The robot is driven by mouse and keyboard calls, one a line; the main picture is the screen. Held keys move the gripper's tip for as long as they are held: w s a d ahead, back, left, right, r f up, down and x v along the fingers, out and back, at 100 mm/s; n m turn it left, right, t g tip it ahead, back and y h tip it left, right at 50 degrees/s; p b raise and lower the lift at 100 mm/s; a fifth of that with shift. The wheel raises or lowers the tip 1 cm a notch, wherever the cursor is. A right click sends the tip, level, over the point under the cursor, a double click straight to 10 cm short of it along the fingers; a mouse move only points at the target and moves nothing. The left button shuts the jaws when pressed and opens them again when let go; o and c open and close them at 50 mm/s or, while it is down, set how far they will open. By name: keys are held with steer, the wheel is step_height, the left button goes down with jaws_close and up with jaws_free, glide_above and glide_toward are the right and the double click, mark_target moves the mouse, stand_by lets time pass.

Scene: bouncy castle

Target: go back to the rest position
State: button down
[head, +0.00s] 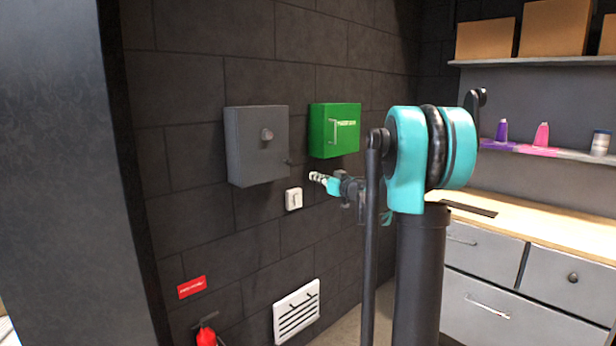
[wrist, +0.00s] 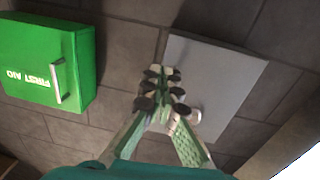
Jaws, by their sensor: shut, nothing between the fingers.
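My gripper (head: 318,178) is shut and empty, held out toward the dark block wall at the end of my teal and black arm. In the head view its tips are just below and right of the grey wall box (head: 250,150) and above the white switch (head: 294,199). In the wrist view the fingers (wrist: 162,80) meet in front of the grey box (wrist: 225,75), overlapping its face and covering part of it. I cannot tell whether they touch it.
A green first aid box (head: 334,130) hangs right of the grey box. A white vent (head: 297,311), red sign (head: 192,287) and red extinguisher (head: 206,337) are lower on the wall. At right stand a wooden counter (head: 560,228) with grey drawers and a shelf with cardboard boxes (head: 553,27).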

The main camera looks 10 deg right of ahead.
steer(key=s+d+r+m+t+h, duration=0.2)
steer(key=s+d+m+t+h, duration=0.2)
steer(key=s+d+m+h, duration=0.25)
steer(key=s+d+f+m+g+h, duration=0.35)
steer(key=s+d+f+h, duration=0.3)
steer(key=s+f, duration=0.25)
steer(key=s+a+f+n+g+y, duration=0.1)
steer(key=s+a+f+g, duration=0.2)
steer(key=s+f, duration=0.5)
steer(key=s+a+f+n+g+y, duration=0.1)
steer(key=s+a+f+g, duration=0.3)
steer(key=s+f, duration=0.4)
steer(key=s+a+f+n+g+y, duration=0.1)
steer(key=s+a+f+g, duration=0.2)
steer(key=s+f, duration=0.6)
steer(key=s+g, duration=0.1)
steer(key=s, duration=0.3)
steer(key=shift+s+a+n+g+y, duration=0.2)
steer(key=shift+s+n+g+y, duration=0.15)
steer(key=shift+s+n+y, duration=0.05)
steer(key=c, duration=2.3)
jaws_free()
